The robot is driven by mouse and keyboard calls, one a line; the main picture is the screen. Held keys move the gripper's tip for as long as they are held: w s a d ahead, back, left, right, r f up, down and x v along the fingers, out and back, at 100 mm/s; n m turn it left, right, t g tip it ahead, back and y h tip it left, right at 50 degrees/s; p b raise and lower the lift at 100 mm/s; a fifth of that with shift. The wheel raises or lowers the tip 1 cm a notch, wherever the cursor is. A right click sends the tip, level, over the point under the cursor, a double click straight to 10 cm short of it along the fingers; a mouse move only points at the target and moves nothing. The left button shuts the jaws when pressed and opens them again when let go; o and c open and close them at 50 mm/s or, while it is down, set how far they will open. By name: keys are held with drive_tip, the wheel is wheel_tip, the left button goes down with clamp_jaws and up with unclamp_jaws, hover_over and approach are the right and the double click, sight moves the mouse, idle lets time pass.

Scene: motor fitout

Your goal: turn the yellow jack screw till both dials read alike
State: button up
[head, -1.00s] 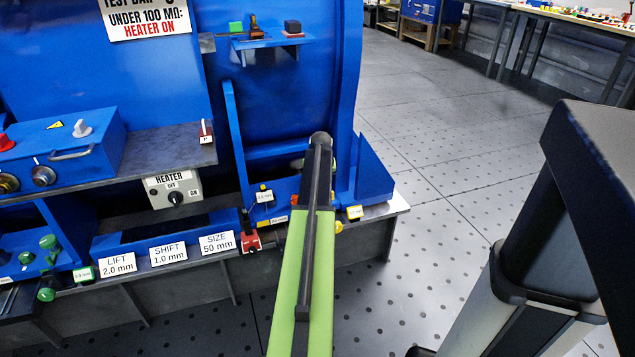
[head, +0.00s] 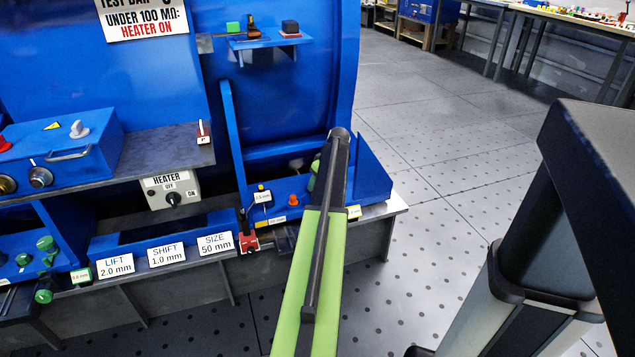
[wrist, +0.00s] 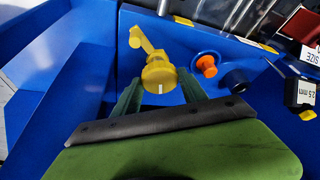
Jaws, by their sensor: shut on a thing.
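The yellow jack screw (wrist: 158,76) stands on the blue frame in the wrist view, with a yellow crank-like arm reaching up from it and a white mark on its face. My gripper (wrist: 160,88) has its two green fingers on either side of the screw head and is shut on it. In the head view my arm hides the screw and most of the gripper. A black block with a white label (wrist: 306,93), seemingly 2.5 mm, sits at the right of the wrist view. Small white readouts (head: 262,196) and (head: 354,211) show in the head view; I cannot compare their readings.
An orange knob (wrist: 207,65) and a black round knob (wrist: 237,80) sit close right of the screw. A blue upright wall (wrist: 88,60) stands to its left. A red-and-black clamp (head: 248,242) is on the bench edge. Open floor (head: 440,200) lies to the right.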

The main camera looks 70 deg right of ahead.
idle(0.3)
drive_tip(key=o, duration=1.4)
drive_tip(key=shift+r, duration=0.15)
drive_tip(key=p+v, duration=1.6)
drive_tip(key=v, duration=0.1)
drive_tip(key=shift+s+d+r, duration=0.1)
